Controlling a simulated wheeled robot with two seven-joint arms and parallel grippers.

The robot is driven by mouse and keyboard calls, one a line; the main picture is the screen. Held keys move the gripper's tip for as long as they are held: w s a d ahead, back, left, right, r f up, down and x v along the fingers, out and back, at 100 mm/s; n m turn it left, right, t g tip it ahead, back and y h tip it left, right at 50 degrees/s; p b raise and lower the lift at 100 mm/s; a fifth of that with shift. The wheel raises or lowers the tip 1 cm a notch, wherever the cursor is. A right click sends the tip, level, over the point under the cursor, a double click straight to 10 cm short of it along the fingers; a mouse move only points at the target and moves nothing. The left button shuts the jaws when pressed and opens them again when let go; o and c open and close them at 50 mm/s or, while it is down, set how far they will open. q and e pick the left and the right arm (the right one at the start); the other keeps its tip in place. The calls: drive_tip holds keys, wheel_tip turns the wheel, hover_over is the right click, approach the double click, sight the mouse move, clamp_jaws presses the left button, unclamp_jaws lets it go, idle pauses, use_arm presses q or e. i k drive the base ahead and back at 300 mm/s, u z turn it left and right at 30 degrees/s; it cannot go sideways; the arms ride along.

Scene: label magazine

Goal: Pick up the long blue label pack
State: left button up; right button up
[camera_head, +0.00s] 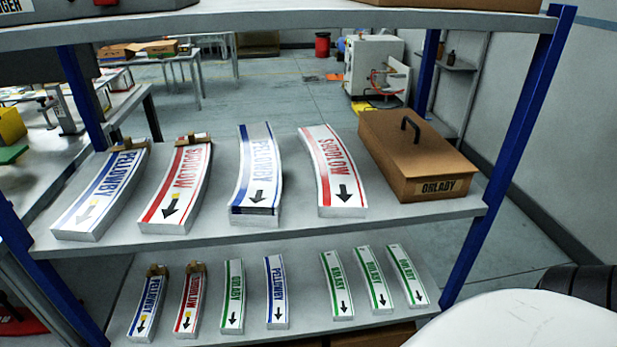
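The other long blue pack (257,165) is third in the row from the left and shows a dark layered front edge. Shorter blue packs, one at the left (148,308) and one near the middle (276,290), are on the lower shelf. Neither gripper shows in the view.
Long red packs (178,185) (335,170) stand beside the blue ones. A brown lidded box (415,155) is at the right. The lower shelf holds a short red pack (189,302) and several green ones (233,295). Blue posts (510,150) and the upper shelf (300,22) frame the space.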

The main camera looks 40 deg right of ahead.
sight(256, 201)
drive_tip(key=k, duration=0.3)
drive_tip(key=z, duration=1.15)
